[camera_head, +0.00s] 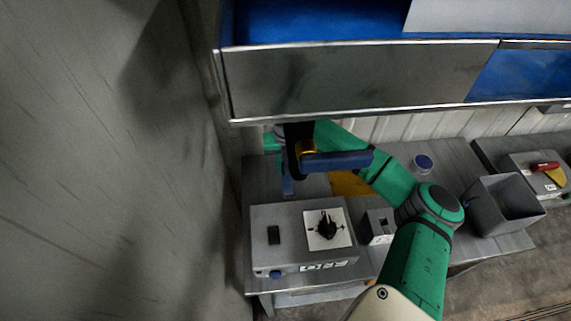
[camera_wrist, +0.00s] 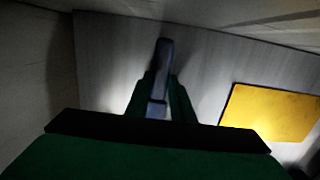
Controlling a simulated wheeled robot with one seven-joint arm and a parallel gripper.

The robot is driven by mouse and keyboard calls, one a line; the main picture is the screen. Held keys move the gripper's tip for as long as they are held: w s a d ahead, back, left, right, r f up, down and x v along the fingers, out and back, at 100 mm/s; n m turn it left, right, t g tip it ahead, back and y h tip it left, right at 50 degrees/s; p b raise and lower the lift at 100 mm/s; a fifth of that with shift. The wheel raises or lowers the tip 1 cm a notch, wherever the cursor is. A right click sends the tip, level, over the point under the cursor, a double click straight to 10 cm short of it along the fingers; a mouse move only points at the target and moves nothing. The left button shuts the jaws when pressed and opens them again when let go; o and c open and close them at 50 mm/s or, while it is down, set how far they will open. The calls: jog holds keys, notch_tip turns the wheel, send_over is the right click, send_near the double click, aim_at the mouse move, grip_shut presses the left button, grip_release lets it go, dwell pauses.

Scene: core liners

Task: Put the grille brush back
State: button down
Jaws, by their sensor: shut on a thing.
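My gripper (camera_wrist: 158,90) is shut on a dark blue-grey, long narrow thing (camera_wrist: 162,60), which I take to be the grille brush. It sticks out beyond the green fingertips over the grey bench top. In the head view a small blue piece (camera_head: 288,184) shows below my wrist, above the bench's back left part; it appears to be the same thing. Most of my gripper is hidden there by my wrist and the shelf edge. I cannot tell whether the brush touches the bench.
A yellow mat (camera_wrist: 268,122) lies right of my gripper. A grey box device (camera_head: 300,222) with a white plate stands in front. A metal-edged shelf (camera_head: 360,80) overhangs; a wall is left.

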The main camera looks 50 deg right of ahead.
aim_at(286, 171)
jog(key=c, duration=1.5)
grip_release()
jog(key=shift+c, duration=0.2)
notch_tip(286, 171, up, 12)
jog(key=shift+s+a, duration=0.35)
jog(key=shift+s, duration=0.05)
